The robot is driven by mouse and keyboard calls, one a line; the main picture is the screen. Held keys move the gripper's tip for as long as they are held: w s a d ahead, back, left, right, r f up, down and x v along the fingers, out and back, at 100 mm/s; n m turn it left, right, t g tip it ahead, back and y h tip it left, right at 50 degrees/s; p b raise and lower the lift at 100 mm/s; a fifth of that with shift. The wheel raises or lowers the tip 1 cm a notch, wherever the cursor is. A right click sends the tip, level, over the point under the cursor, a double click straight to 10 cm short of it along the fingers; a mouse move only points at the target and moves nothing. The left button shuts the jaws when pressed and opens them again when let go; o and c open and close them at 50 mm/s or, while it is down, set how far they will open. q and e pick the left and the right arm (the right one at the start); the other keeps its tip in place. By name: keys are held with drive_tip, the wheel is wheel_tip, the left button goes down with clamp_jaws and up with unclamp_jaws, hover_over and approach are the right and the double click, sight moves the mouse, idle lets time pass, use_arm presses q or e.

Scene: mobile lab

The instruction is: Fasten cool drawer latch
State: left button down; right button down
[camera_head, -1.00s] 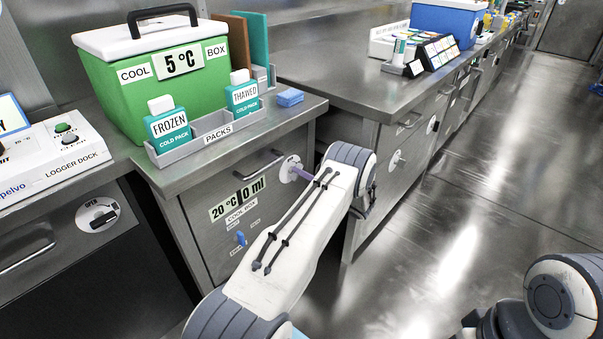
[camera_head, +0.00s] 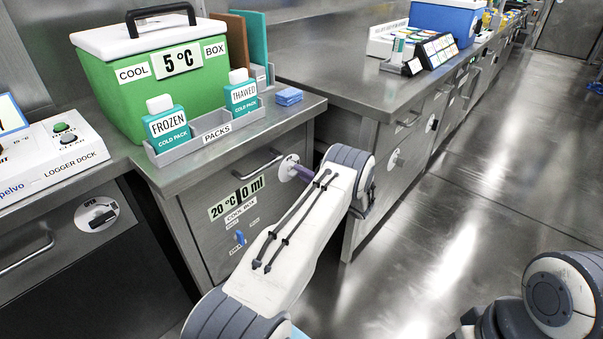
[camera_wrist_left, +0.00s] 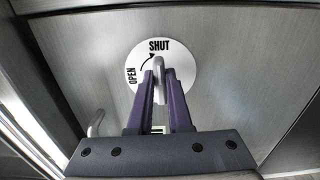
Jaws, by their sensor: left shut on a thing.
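The cool drawer (camera_head: 215,228) is a steel front under the green cool box, with a bar handle and "20 °C 0 ml" and "COOL BOX" labels. Its latch has a round white dial (camera_head: 289,167) near the drawer's upper right corner. In the left wrist view the dial (camera_wrist_left: 187,75) reads "OPEN" and "SHUT" with a curved arrow. The grey latch lever (camera_wrist_left: 159,66) stands upright, its end just below "SHUT". My left gripper (camera_wrist_left: 160,82) has its purple fingers shut on the lever; in the head view my arm hides most of it. My right gripper is out of view.
The green cool box (camera_head: 155,85) and a pack tray (camera_head: 210,137) stand on the counter above. A blue key-like knob (camera_head: 240,237) sits lower on the drawer. A neighbouring cabinet has another dial (camera_head: 98,214). The floor at right is clear.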

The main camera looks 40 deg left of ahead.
use_arm(q)
drive_tip(key=shift+m, duration=0.4)
drive_tip(key=c, duration=0.8)
unclamp_jaws()
drive_tip(key=shift+c, duration=0.2)
drive_tip(key=d+p, duration=0.1)
drive_tip(key=d, duration=0.9)
drive_tip(key=shift+s+d, duration=0.25)
drive_tip(key=shift+s, duration=0.15)
